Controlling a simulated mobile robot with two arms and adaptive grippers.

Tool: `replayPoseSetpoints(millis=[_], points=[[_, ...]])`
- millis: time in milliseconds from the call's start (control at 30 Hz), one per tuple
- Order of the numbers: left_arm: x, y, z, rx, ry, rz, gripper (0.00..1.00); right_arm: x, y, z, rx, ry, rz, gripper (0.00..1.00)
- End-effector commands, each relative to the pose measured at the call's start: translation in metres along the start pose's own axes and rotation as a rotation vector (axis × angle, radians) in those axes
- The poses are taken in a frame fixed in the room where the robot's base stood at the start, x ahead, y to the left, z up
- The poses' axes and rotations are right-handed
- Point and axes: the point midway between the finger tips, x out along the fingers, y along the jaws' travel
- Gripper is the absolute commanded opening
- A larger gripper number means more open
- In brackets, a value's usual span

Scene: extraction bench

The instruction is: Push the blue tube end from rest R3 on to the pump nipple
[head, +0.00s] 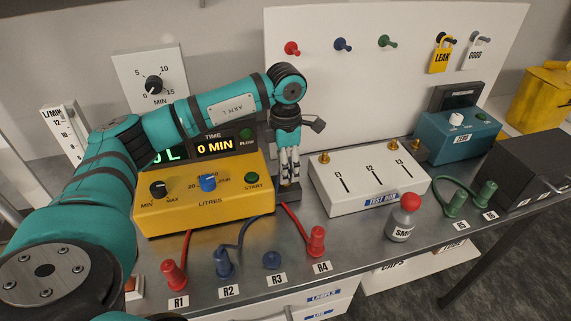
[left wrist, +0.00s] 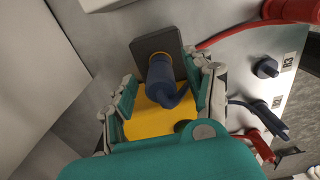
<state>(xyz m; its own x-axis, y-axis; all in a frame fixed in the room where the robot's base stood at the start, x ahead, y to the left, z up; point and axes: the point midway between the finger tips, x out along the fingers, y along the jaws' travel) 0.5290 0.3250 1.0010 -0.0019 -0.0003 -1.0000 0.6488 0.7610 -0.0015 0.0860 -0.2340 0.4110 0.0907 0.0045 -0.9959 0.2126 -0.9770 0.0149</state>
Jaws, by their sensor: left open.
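The blue tube end (left wrist: 161,76) stands at the dark block beside the yellow pump (head: 205,198), in the left wrist view. A brass ring, seemingly the pump nipple (left wrist: 159,55), shows at its far end; I cannot tell how deep they fit. My left gripper (head: 289,183) points down over the block, its fingers open on both sides of the tube end; it also shows in the left wrist view (left wrist: 165,72). In the head view the fingers hide the tube end. Rest R3 (head: 272,259) shows only a bare dark-blue peg. My right gripper is not in view.
Red tube ends stand on R1 (head: 174,275) and R4 (head: 317,240), and a blue one on R2 (head: 224,263). The white test box (head: 368,188) is just right of my gripper.

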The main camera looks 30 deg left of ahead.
Motion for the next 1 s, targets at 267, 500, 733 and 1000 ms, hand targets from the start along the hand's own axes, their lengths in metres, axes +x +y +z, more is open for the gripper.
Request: replayPoseSetpoints(millis=[267, 500, 733, 1000], points=[[-0.014, 0.001, 0.001, 0.000, -0.004, 0.002, 0.53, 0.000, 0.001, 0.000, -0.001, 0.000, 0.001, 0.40], [-0.064, 0.001, 0.001, 0.001, -0.005, 0.003, 0.53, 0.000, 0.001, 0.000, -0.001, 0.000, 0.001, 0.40], [-0.105, 0.001, 0.001, 0.000, -0.003, 0.001, 0.53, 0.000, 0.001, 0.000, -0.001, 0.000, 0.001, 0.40], [-0.120, 0.000, 0.000, 0.000, 0.001, -0.001, 0.53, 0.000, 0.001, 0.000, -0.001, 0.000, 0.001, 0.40]])
